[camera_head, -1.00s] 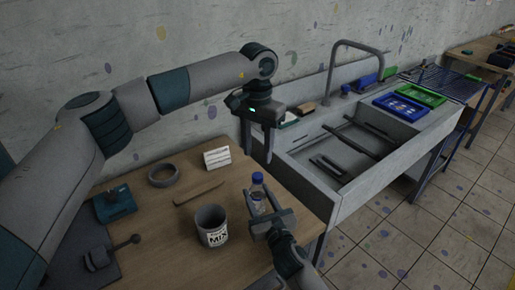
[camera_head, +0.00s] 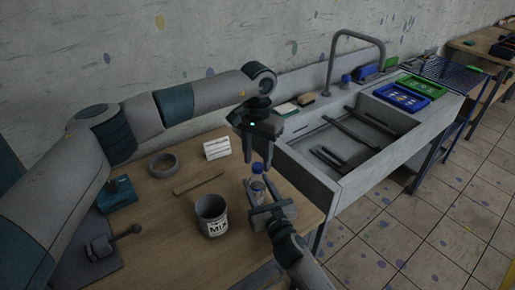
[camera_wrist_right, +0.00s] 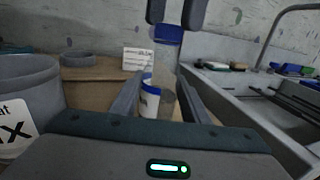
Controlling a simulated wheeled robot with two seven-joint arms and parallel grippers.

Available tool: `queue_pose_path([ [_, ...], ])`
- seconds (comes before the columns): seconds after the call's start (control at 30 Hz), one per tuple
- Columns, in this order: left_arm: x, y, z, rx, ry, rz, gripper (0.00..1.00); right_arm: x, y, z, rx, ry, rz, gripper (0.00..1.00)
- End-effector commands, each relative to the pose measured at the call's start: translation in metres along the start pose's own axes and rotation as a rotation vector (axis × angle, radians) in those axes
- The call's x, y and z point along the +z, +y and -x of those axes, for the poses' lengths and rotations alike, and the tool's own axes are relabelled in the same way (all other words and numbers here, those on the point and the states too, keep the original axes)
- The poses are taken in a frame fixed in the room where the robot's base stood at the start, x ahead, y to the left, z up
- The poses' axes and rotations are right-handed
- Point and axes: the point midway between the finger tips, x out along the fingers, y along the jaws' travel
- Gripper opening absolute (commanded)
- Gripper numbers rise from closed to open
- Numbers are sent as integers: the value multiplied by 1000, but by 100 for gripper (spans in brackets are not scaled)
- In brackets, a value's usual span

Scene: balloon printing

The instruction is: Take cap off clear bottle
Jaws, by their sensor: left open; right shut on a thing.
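The clear bottle (camera_head: 257,188) stands upright near the table's right edge, its blue cap (camera_head: 257,168) on top. The cap also shows in the right wrist view (camera_wrist_right: 168,35), above the clear body (camera_wrist_right: 166,72). My right gripper (camera_head: 267,208) is shut on the bottle's lower body from the near side; its fingers flank it in the wrist view. My left gripper (camera_head: 260,168) is open, pointing down, its fingertips on either side of the cap. In the wrist view its dark fingers (camera_wrist_right: 175,18) reach down to about the cap's top. I cannot tell whether they touch it.
A grey can marked MIX (camera_head: 211,216) stands left of the bottle. A white card (camera_head: 217,148), a grey ring (camera_head: 163,165) and a flat stick (camera_head: 198,181) lie behind. The sink (camera_head: 345,150) adjoins the table at right. A white-and-blue patch (camera_wrist_right: 150,98) shows beside the bottle.

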Motion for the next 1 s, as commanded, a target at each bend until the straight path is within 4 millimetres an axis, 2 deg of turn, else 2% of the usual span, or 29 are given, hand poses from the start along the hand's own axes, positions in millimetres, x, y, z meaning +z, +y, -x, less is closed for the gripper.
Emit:
queue_pose_path([
  [0.17,0,0,-11,1,0,0,41,0,0,0,0,1,0,0],
  [0.47,0,0,-12,0,0,0,41,0,0,0,0,1,0,0],
  [0.63,0,0,-12,0,0,0,2,0,0,0,0,1,0,0],
  [0.67,0,0,-12,0,0,0,0,0,0,0,0,1,0,0],
  [0.87,0,0,-12,0,0,4,0,0,0,0,0,1,0,0],
  [1.0,0,0,-12,0,0,65,0,0,0,0,0,1,0,0],
])
